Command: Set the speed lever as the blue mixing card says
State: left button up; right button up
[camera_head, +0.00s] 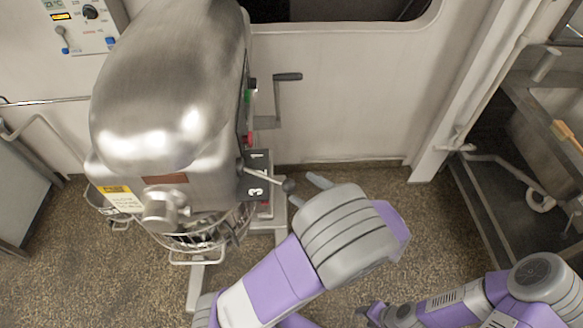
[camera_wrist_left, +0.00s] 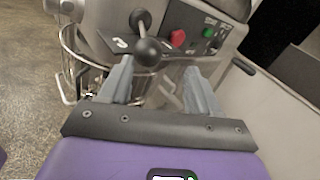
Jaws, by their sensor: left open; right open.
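The speed lever (camera_head: 265,177) sticks out from the right side of the steel mixer (camera_head: 165,90), ending in a dark round knob (camera_head: 289,186). Its dark plate (camera_head: 256,175) shows a 1 at the top and a 3 at the bottom; the lever crosses between them. My left gripper (camera_head: 306,193) is open beside the knob. In the left wrist view the knob (camera_wrist_left: 149,51) appears between the open fingers (camera_wrist_left: 160,70), nearer the left one, with no grip on it. My right gripper (camera_head: 370,312) is open and empty at the lower right. I cannot make out a blue mixing card.
A yellow-and-white label (camera_head: 120,197) is on the mixer's front. A crank handle (camera_head: 287,77) juts from its right side. Red (camera_wrist_left: 177,38) and green (camera_wrist_left: 209,32) buttons sit near the lever. A wall control panel (camera_head: 82,25) is at upper left. Floor is free right of the mixer.

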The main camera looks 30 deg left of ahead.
aim_at(281, 183)
pick_arm(q)
jog(key=a, duration=0.1)
jog(key=s+a, duration=0.1)
jog(key=a, duration=0.1)
jog(key=s+a, duration=0.1)
jog(key=shift+s+a+r, duration=0.1)
jog(key=shift+a+r, duration=0.05)
jog(key=shift+r, duration=0.25)
jog(key=shift+w+a+f, duration=0.15)
jog(key=shift+w+a, duration=0.3)
jog(key=shift+a, duration=0.15)
jog(key=shift+w+a+f, duration=0.1)
jog(key=shift+w+a, duration=0.3)
jog(key=shift+a, duration=0.2)
jog(key=shift+s+a+r, duration=0.1)
jog(key=shift+s+r, duration=0.05)
jog(key=shift+s, duration=0.15)
jog(key=shift+w, duration=0.15)
jog(key=c, duration=0.3)
grip_shut()
pick_arm(e)
jog(key=shift+s+r, duration=0.35)
jog(key=shift+s, duration=0.35)
